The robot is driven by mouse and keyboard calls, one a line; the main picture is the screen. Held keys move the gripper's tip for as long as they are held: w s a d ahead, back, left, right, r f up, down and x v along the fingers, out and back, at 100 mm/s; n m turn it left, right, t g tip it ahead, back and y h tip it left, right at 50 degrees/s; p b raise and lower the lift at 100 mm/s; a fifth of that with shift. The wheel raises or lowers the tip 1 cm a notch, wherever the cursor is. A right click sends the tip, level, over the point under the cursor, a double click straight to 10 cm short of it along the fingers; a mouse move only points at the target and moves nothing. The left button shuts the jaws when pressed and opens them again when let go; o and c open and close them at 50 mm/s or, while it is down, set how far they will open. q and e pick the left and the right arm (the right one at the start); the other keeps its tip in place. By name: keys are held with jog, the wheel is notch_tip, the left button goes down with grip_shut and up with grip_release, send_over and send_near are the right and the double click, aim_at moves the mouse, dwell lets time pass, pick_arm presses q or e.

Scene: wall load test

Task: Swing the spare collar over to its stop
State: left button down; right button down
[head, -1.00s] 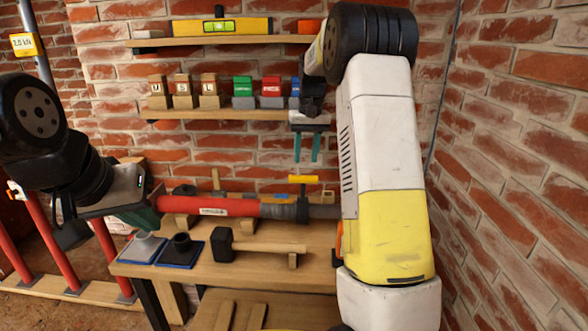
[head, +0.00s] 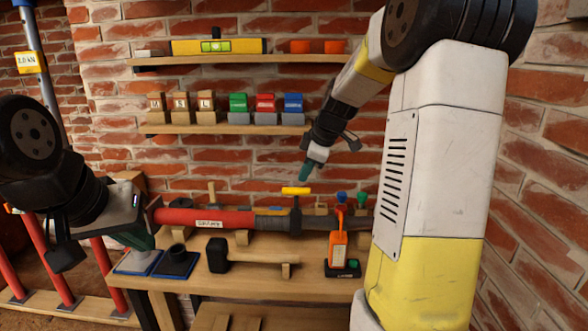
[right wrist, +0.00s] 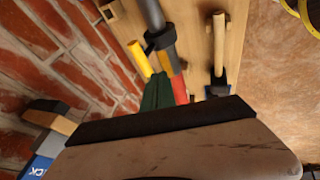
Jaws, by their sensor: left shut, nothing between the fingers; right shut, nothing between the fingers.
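A prop with a red tube (head: 190,217) and a grey inner tube (head: 330,223) lies along the bench. A dark collar (head: 295,217) with a yellow handle (head: 296,190) sits around the grey part, its handle upright. In the right wrist view the collar (right wrist: 160,39) and yellow handle (right wrist: 139,57) show just beyond the green fingers. My right gripper (head: 305,172) is shut and empty, tilted down, above and close to the handle; contact cannot be told. My left gripper (head: 143,243) is shut at the red tube's left end. I cannot tell which part is the stop.
A mallet (head: 260,255) lies on the bench (head: 230,282) in front of the prop. An orange tool (head: 338,250) stands right of the collar. Blue-based plates (head: 177,262) sit at the left. Shelves with blocks (head: 238,103) and a level (head: 220,46) hang above.

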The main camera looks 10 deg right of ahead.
aim_at(299, 190)
jog(key=w+f, duration=0.6)
jog(key=f, duration=0.1)
jog(key=shift+a, duration=0.15)
jog(key=shift+w+d, duration=0.15)
jog(key=shift+w, duration=0.35)
jog(key=shift+w+d, duration=0.15)
jog(key=shift+w, duration=0.35)
